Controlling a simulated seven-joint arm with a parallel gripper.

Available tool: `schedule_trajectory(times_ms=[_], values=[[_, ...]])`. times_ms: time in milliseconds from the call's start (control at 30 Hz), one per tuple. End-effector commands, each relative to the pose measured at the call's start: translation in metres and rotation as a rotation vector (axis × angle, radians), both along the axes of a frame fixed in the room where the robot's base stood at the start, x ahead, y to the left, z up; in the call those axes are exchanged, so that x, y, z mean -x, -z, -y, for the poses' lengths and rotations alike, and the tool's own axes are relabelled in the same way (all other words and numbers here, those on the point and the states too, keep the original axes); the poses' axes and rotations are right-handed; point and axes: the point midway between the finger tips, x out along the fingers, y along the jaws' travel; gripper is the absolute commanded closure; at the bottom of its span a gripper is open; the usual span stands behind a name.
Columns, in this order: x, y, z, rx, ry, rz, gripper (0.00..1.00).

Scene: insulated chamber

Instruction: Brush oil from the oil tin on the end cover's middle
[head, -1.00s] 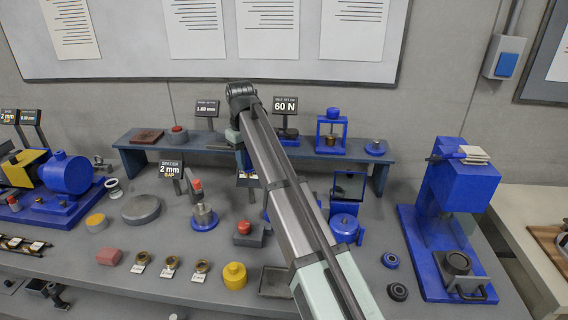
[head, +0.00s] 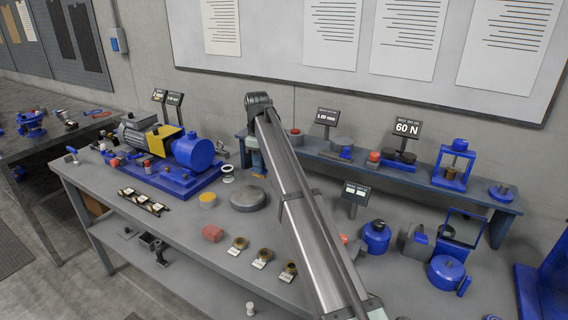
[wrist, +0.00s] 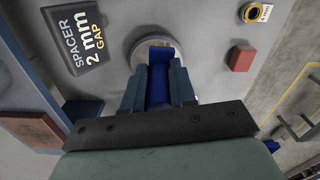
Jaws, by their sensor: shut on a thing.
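The disc also shows in the head view (head: 248,198), lying flat on the bench left of my arm. A blue lidded pot (head: 376,238) right of my arm may be the oil tin; I cannot tell.
A sign reading spacer 2 mm gap (wrist: 75,38) stands beside the disc. A red block (head: 213,233), a yellow-topped cylinder (head: 207,200) and brass rings (head: 262,258) lie near it. A blue motor unit (head: 192,152) stands left. A raised shelf (head: 400,180) runs along the back.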

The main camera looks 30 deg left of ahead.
Motion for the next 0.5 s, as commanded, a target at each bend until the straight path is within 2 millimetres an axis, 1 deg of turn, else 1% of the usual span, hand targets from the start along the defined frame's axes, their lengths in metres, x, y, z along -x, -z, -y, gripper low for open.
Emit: schedule_trajectory(times_ms=[33, 100, 200, 367, 500], values=[[0.003, 0.001, -0.01, 0.0, -0.024, 0.0, 1.0], [0.007, 0.002, -0.018, 0.0, -0.049, -0.001, 1.0], [0.01, 0.004, -0.025, 0.0, -0.07, -0.001, 1.0], [0.012, 0.009, -0.026, 0.0, -0.078, -0.001, 1.0], [0.012, 0.018, -0.026, 0.0, -0.077, -0.002, 1.0]])
